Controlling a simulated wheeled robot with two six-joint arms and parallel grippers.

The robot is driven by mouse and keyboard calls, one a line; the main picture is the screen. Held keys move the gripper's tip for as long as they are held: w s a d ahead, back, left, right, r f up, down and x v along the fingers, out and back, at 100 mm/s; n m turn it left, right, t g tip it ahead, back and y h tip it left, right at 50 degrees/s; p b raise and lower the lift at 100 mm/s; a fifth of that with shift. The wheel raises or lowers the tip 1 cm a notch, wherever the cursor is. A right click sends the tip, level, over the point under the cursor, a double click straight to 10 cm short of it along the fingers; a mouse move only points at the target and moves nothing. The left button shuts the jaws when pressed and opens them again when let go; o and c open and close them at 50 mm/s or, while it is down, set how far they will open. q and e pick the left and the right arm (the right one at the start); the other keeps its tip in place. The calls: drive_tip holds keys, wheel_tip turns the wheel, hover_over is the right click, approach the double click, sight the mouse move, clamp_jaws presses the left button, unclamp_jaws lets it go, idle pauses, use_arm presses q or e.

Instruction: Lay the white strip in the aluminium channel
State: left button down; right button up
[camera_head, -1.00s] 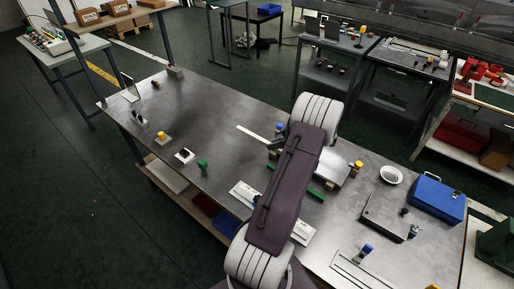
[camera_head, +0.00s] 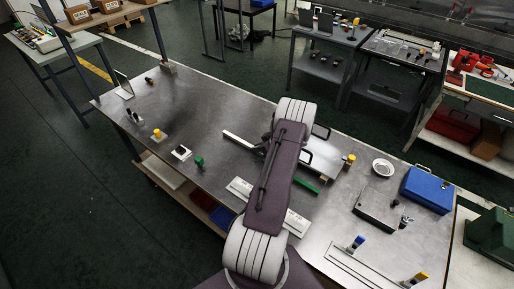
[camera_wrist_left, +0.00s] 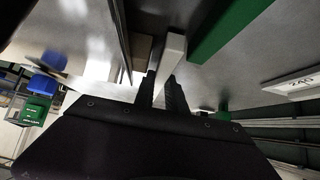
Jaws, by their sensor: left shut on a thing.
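The white strip (camera_head: 238,141) sticks out to the left from behind my left arm in the head view. In the left wrist view, my left gripper (camera_wrist_left: 161,92) is shut on the white strip (camera_wrist_left: 172,58), which runs away between the two dark fingers. A long pale rail (camera_head: 352,268) lies at the near right of the bench, with blue-topped and yellow-topped parts at it. It may be the aluminium channel; I cannot tell for sure. My right gripper is out of view.
On the metal bench (camera_head: 215,105), a green bar (camera_head: 305,185) and a pale labelled plate (camera_head: 298,222) lie around my arm.

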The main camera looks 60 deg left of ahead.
use_arm(q)
drive_tip(key=shift+f, duration=0.15)
drive_tip(key=c, duration=1.6)
unclamp_jaws()
drive_tip(key=shift+c, duration=0.2)
drive_tip(key=shift+r, duration=0.3)
drive_tip(key=shift+w+d+r, duration=0.1)
drive_tip(key=shift+w+d, duration=0.05)
drive_tip(key=shift+d, duration=0.05)
drive_tip(key=b+v, duration=0.1)
drive_tip(key=v, duration=1)
drive_tip(key=shift+d+r, duration=0.15)
